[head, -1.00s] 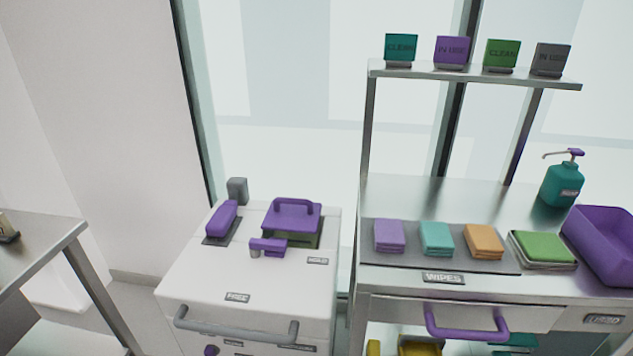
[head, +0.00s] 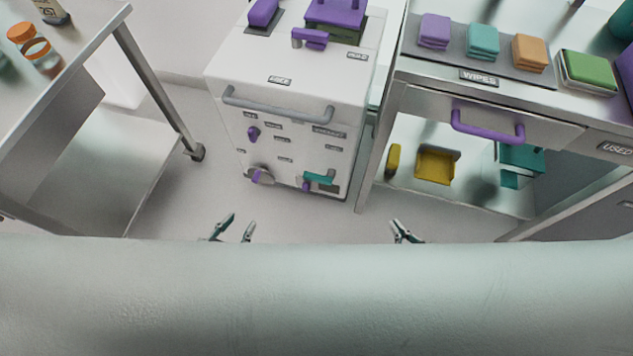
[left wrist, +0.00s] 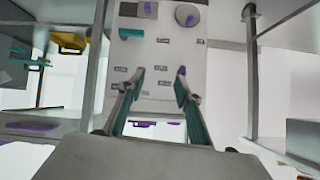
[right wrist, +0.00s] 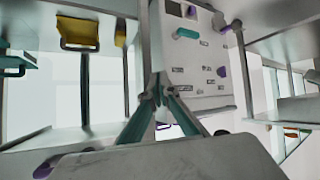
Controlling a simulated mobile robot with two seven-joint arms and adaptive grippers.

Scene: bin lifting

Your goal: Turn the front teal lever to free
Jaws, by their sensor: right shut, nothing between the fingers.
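The front teal lever (head: 318,178) is low on the right side of the white cabinet's front (head: 290,150), lying roughly level next to a dark plate. It also shows in the left wrist view (left wrist: 131,33) and the right wrist view (right wrist: 187,33), where the cabinet appears upside down. My left gripper (head: 233,228) is in front of the cabinet, apart from it; its fingers are spread and empty in the left wrist view (left wrist: 160,72). My right gripper (head: 402,230) is right of the cabinet; its fingertips meet in the right wrist view (right wrist: 157,82), holding nothing. Small front labels are unreadable.
A purple knob (head: 253,133) and a round dial with a purple handle (head: 261,176) are also on the cabinet front, under a grey bar handle (head: 278,110). A steel cart (head: 130,90) stands left, and a steel bench (head: 500,85) right. Floor before the cabinet is clear.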

